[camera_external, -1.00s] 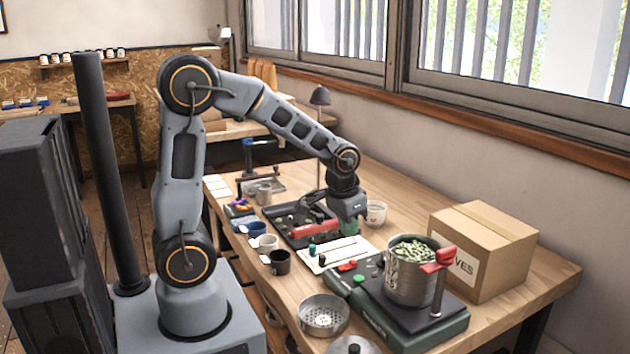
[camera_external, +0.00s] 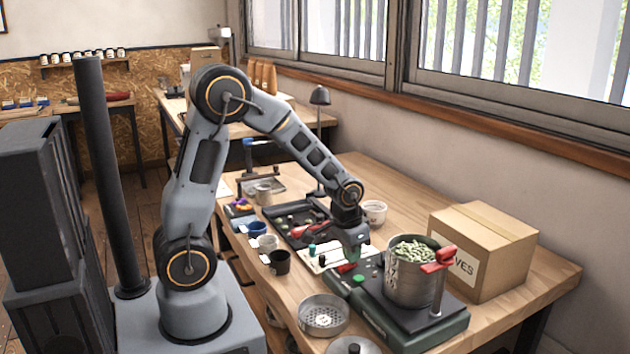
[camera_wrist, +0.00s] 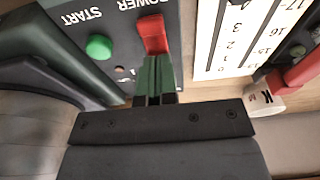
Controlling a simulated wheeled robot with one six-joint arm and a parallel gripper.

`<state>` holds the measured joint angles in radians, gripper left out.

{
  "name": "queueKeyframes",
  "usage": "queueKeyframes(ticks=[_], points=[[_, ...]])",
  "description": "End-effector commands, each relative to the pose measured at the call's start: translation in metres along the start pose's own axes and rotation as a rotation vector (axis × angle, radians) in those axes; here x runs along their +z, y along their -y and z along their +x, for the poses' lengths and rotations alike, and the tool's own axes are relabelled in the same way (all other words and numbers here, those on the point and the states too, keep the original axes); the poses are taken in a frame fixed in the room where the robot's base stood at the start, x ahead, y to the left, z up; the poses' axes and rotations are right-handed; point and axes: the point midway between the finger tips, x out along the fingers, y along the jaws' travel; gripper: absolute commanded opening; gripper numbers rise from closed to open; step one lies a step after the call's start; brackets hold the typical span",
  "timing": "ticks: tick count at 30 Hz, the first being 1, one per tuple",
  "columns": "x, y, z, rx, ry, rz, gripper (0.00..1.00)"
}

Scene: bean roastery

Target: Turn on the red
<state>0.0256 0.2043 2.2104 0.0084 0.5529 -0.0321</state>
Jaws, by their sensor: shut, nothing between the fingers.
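The red power switch (camera_wrist: 152,34) is on the dark panel of the roaster base, under the word POWER, in the wrist view. It also shows in the external view (camera_external: 346,267), close to my gripper (camera_external: 353,257). In the wrist view, my gripper (camera_wrist: 157,62) is shut and empty, with its green fingertips at the lower edge of the red switch. I cannot tell whether they touch it. The green START button (camera_wrist: 98,46) is left of the switch in the wrist view and shows in the external view (camera_external: 358,279).
A metal pot of green beans (camera_external: 411,270) with a red handle stands on the roaster base (camera_external: 430,330). A cardboard box (camera_external: 490,250) is behind it. A perforated metal bowl (camera_external: 324,315) is in front. A white numbered card (camera_wrist: 245,35) lies beside the panel.

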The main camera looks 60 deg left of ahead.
Motion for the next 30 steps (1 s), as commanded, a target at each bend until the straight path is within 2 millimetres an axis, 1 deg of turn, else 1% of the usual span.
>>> queueKeyframes(ticks=[3,6,8,14,30], points=[[-0.001,0.000,0.001,0.000,0.021,0.000,0.00],[-0.003,0.000,0.004,0.000,0.089,-0.001,0.00],[-0.002,0.000,0.007,0.000,0.087,0.000,0.00],[-0.002,0.000,0.007,0.000,0.085,0.000,0.00],[0.012,0.000,-0.002,0.000,0.084,0.000,0.00]])
